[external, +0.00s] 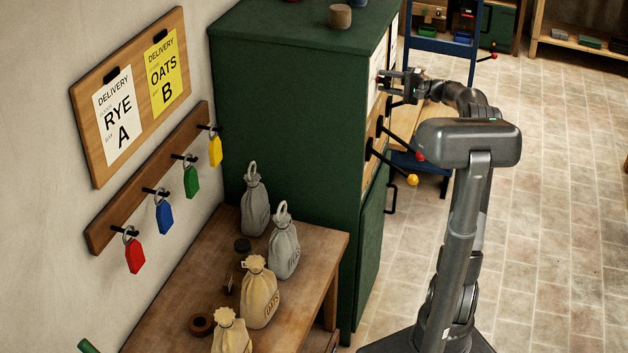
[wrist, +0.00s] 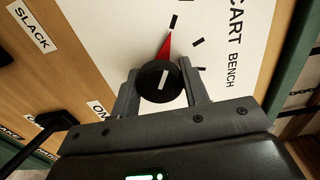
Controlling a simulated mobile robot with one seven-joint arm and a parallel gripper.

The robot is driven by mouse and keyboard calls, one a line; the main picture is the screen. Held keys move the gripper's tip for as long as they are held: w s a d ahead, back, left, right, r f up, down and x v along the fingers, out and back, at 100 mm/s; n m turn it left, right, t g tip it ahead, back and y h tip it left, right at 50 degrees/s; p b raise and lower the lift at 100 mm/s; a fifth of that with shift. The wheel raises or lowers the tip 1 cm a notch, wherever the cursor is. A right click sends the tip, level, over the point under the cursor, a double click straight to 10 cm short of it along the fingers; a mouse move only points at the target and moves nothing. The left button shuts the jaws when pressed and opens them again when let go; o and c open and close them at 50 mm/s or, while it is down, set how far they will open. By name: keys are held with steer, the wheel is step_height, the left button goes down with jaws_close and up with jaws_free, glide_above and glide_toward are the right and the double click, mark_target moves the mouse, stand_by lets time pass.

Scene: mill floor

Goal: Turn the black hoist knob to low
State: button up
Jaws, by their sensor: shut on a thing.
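A round black knob (wrist: 152,84) with a white line shows on a white dial plate (wrist: 225,25) in the wrist view. My gripper (wrist: 160,80) is shut on it, one finger on each side. A red wedge on the plate points from beside the knob toward the upper tick marks. The white line runs nearly upright in the picture. The plate reads "CART" and "BENCH"; no "low" or "hoist" lettering shows. In the external view my gripper (external: 385,82) reaches to the panel on the green cabinet's (external: 285,110) right side; the knob cannot be made out there.
Levers with a red ball (external: 420,156) and a yellow ball (external: 412,180) stick out below my gripper. A black lever (wrist: 55,122) shows left of it in the wrist view. A wooden bench (external: 318,248) with several sacks stands left. The tiled floor at right is clear.

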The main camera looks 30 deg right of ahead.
steer(key=o, duration=1)
steer(key=shift+c, duration=0.2)
steer(key=shift+d, duration=0.1)
steer(key=v, duration=1)
steer(key=shift+s+d, duration=0.2)
steer(key=shift+s, duration=0.05)
